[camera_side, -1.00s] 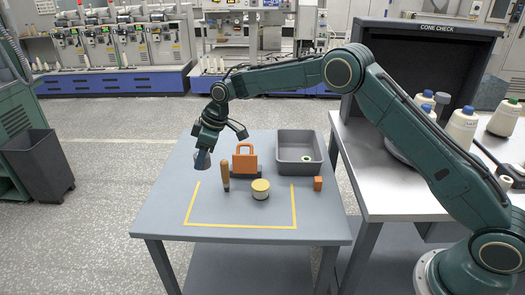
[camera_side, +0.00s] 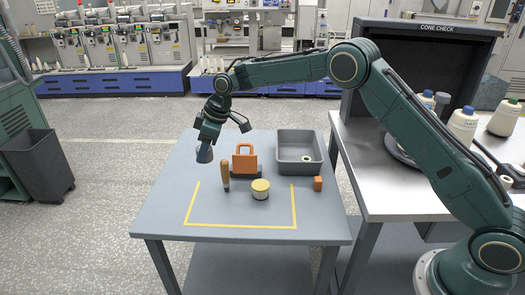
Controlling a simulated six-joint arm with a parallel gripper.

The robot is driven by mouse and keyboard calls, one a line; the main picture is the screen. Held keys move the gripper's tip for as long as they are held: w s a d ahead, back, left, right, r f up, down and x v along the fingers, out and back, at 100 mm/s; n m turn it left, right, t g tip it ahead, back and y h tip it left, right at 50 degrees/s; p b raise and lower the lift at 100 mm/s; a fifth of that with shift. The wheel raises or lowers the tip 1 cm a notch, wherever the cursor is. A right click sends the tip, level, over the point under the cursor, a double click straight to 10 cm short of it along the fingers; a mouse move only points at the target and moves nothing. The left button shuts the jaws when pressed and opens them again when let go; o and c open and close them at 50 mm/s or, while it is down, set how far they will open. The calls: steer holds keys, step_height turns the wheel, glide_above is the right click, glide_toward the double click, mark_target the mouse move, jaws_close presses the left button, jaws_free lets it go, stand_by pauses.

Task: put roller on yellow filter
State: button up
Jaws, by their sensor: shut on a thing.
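The yellow filter (camera_side: 261,190) is a short round piece with a yellow top and pale sides, upright near the middle of the table. My gripper (camera_side: 207,143) is at the table's left side, left of and above the filter and apart from it. It is shut on a short grey round piece, which I take to be the roller (camera_side: 204,155), held tilted at its lower end. The fingers hide the roller's upper part, and its gap to the table is hard to judge.
A grey bin (camera_side: 300,167) at the back right holds a small bobbin. The table front inside the yellow tape (camera_side: 240,227) is clear.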

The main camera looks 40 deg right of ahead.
step_height(320, 180, up, 5)
steer(key=m, duration=0.2)
glide_above(256, 184)
steer(key=s, duration=0.1)
steer(key=f, duration=1.3)
steer(key=d+f, duration=0.1)
steer(key=f, duration=0.6)
steer(key=shift+s, duration=0.2)
steer(key=shift+f+t, duration=0.1)
steer(key=shift+t, duration=0.2)
steer(key=o, duration=1)
steer(key=v, duration=1.2)
steer(key=shift+a+r, duration=0.2)
steer(key=shift+a, duration=0.05)
